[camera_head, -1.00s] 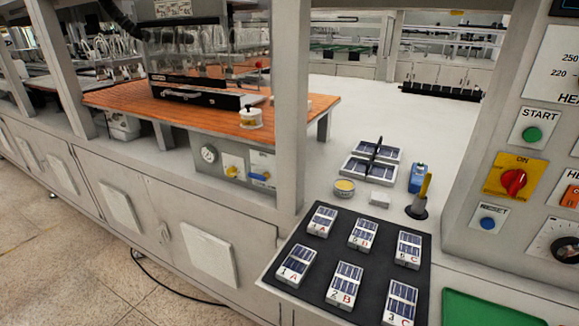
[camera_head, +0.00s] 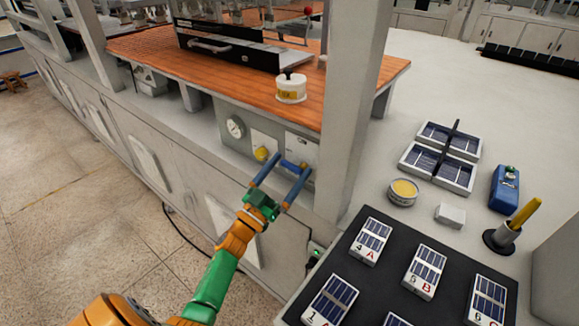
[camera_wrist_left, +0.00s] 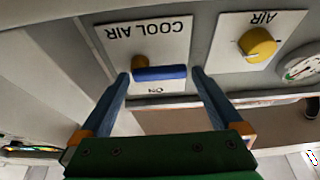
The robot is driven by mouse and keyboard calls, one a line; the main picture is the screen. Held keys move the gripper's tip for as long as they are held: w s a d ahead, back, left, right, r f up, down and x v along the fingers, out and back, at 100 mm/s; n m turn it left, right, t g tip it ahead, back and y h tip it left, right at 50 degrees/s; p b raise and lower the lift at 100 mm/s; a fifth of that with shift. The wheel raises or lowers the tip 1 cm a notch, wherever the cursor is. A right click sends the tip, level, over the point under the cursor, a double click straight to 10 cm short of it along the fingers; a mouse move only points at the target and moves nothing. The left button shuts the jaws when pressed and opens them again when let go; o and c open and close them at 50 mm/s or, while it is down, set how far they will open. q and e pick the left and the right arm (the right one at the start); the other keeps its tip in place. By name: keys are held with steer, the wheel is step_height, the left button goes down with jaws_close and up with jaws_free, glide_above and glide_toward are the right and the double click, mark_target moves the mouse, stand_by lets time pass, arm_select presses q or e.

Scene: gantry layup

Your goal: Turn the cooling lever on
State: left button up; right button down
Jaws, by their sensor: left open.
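The cooling lever (camera_wrist_left: 165,74) has a blue handle and a brass-coloured pivot at its left end in the left wrist view. It lies level across a white plate (camera_wrist_left: 170,37) marked COOL AIR and ON, which appears upside down there. In the head view the blue lever (camera_head: 291,166) shows on the panel under the wooden deck. My left gripper (camera_wrist_left: 160,76) is open, with one finger near each end of the handle. It also shows in the head view (camera_head: 292,168), reaching the panel. I cannot tell whether the fingers touch the lever. My right gripper is not in view.
A yellow AIR knob (camera_wrist_left: 257,45) and a round gauge (camera_head: 235,127) sit beside the lever plate. A grey post (camera_head: 352,110) rises just right of the lever. A black mat (camera_head: 385,285) with solar-cell blocks lies on the bench at right.

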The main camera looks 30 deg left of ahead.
arm_select(q)
steer(key=shift+w+f, duration=0.1)
steer(key=shift+w, duration=0.05)
steer(key=shift+d, duration=0.1)
steer(key=c, duration=1.1)
steer(key=shift+c, duration=0.2)
